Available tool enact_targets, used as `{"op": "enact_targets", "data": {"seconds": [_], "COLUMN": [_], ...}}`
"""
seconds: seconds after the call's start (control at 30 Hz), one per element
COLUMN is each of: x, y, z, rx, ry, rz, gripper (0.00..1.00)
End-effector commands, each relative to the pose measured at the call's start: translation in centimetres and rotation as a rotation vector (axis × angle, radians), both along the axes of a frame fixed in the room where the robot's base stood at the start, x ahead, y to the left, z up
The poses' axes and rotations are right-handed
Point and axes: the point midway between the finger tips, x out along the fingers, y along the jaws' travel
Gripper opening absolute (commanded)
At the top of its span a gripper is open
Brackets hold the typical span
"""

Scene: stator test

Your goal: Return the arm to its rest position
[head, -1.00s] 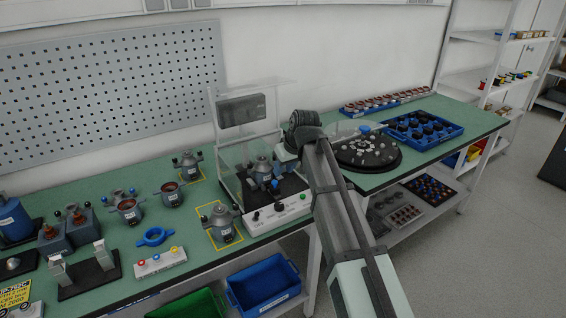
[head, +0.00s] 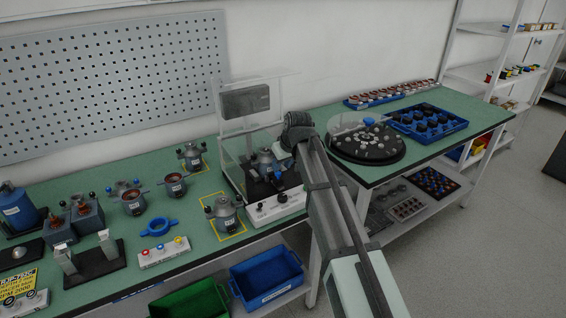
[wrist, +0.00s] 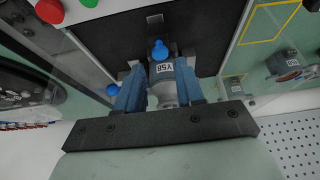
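My gripper (wrist: 159,68) is at the tester, with its two blue fingers standing apart on either side of a grey motor unit (wrist: 165,88) with a white label and a blue knob. Whether the fingers press on the unit or stand clear cannot be told. In the head view my arm reaches in from the lower right, and its end is beside the grey unit (head: 264,160) on the tester's dark plate. My fingertips are mostly hidden there by the wrist and the unit.
The tester (head: 275,208) has a clear guard and a white button panel. A dark turntable (head: 367,150) and a blue tray (head: 428,138) stand right.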

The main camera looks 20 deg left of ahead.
Motion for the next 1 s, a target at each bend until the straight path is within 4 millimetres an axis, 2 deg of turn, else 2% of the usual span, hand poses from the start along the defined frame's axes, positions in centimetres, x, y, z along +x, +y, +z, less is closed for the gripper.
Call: {"op": "enact_targets", "data": {"seconds": [0.47,1.0], "x": [0.2,1.0], "y": [0.2,0.9], "z": [-0.6,-2.9], "rx": [0.0,0.0], "ry": [0.0,0.0], "rz": [0.0,0.0], "gripper": [0.37,0.37]}}
